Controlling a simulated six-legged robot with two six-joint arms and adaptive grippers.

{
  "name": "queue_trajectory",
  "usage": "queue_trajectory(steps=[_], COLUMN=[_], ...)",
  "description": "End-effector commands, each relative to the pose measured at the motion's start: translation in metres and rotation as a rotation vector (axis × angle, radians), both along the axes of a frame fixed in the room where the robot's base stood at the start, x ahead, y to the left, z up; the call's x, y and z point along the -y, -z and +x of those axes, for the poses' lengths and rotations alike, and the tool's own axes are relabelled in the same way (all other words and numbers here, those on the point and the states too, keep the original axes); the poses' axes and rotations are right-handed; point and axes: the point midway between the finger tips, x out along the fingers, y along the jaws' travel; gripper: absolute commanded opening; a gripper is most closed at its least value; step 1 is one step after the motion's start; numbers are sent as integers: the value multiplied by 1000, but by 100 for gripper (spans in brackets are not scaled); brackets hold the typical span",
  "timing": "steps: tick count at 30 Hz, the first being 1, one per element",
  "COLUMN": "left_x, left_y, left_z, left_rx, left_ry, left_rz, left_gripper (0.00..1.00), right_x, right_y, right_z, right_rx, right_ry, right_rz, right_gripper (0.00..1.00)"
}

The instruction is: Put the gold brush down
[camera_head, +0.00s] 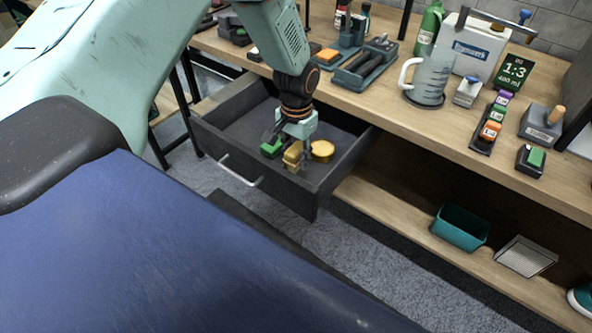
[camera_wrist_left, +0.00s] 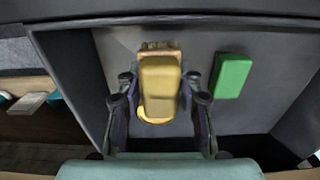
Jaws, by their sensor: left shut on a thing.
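The gold brush (camera_head: 292,156) is between the fingers of my left gripper (camera_head: 297,152), inside the open dark drawer (camera_head: 342,165). In the left wrist view the gold brush (camera_wrist_left: 160,82) shows between the two fingertips of my left gripper (camera_wrist_left: 160,98), which is shut on it. I cannot tell whether the brush touches the drawer floor. A green brush or block (camera_head: 271,149) lies in the drawer to the left of the gripper; it also shows in the left wrist view (camera_wrist_left: 232,76). A round gold thing (camera_head: 322,151) is just right of the gripper. My right gripper is not in view.
The workbench (camera_head: 425,119) behind the drawer holds a clear jug (camera_head: 430,80), a white box (camera_head: 474,50), a green bottle (camera_head: 430,24) and several blocks. A teal bin (camera_head: 460,227) and a ridged tray (camera_head: 526,256) are on the lower shelf. The drawer walls surround my left gripper.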

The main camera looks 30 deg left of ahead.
Motion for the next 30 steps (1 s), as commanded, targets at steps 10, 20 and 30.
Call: queue_trajectory(steps=[10, 20, 30], left_x=[0, 0, 0], left_y=[34, 46, 52], left_z=[-3, -3, -3], left_rx=[-1, 2, 1], left_ry=[1, 0, 0], left_rz=[0, -1, -1], left_gripper=[11, 11, 42], right_x=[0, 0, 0], right_y=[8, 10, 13], right_z=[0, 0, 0], right_rx=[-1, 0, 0], right_ry=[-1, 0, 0], right_rz=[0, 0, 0], right_gripper=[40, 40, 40])
